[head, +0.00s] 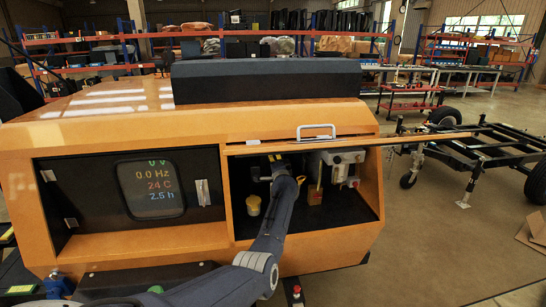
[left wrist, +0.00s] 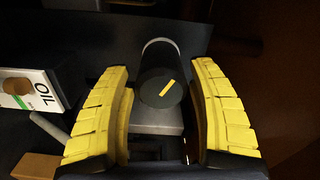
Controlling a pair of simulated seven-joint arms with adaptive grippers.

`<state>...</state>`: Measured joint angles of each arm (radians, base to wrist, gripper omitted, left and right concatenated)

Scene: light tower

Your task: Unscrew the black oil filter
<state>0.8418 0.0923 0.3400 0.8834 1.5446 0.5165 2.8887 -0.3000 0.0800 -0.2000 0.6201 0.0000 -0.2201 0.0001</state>
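The black oil filter (left wrist: 160,90) shows in the left wrist view as a dark cylinder with a yellow stripe on its end face. My left gripper (left wrist: 160,70) has its yellow ribbed fingers on either side of the filter, with small dark gaps between fingers and filter. It is open and not gripping. In the head view my left arm reaches into the open right-hand compartment of the orange generator (head: 140,130), and the filter cannot be made out behind my gripper (head: 277,168). My right gripper is not in view.
A white box marked OIL with a brown knob (left wrist: 17,86) sits left of the fingers in the wrist view. A yellow cap (head: 253,205) and a brownish block (head: 315,195) stand in the compartment. A display panel (head: 155,187) is to its left.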

